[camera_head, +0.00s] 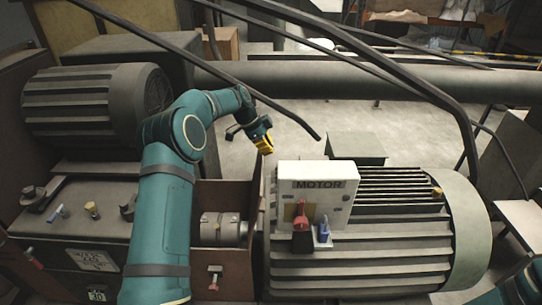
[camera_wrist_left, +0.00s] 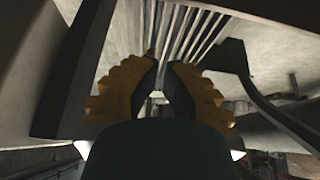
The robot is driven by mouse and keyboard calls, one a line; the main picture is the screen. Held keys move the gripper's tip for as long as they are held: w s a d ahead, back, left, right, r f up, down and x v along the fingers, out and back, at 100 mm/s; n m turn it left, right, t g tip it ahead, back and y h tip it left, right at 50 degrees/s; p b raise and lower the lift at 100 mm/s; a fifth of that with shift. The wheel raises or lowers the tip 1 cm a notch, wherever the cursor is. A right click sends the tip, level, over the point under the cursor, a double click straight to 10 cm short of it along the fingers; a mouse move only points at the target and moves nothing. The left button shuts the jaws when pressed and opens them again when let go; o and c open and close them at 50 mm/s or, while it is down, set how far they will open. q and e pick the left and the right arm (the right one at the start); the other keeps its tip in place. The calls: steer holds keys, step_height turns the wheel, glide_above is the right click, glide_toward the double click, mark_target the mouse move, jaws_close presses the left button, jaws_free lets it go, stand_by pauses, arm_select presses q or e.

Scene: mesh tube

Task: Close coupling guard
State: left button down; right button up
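The coupling guard (camera_head: 238,269) is a brown metal box between the two machines in the head view. Its top is open, and the grey coupling (camera_head: 222,230) shows inside. A thin brown panel (camera_head: 257,196), apparently its lid, stands upright on the right side, beside the motor. My left gripper (camera_head: 265,146) is above and behind the top of this panel, pointing down. The left wrist view shows its yellow fingers (camera_wrist_left: 160,78) slightly apart, with a narrow gap and nothing clearly held. My right gripper is out of view; only part of that arm shows at the lower right.
The ribbed motor (camera_head: 370,265) with its white MOTOR switch box (camera_head: 318,188) stands right of the guard. Another ribbed motor (camera_head: 85,100) is at the left. A thick pipe (camera_head: 380,80) runs behind, and dark slanted bars cross above the gripper.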

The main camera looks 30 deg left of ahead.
arm_select(q)
steer(key=x, duration=1)
steer(key=a, duration=0.1)
steer(key=s+a+r, duration=0.1)
steer(key=s+a+p, duration=0.1)
steer(key=a, duration=0.1)
steer(key=shift+r, duration=0.25)
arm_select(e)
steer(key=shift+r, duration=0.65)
arm_select(q)
steer(key=shift+a, duration=0.15)
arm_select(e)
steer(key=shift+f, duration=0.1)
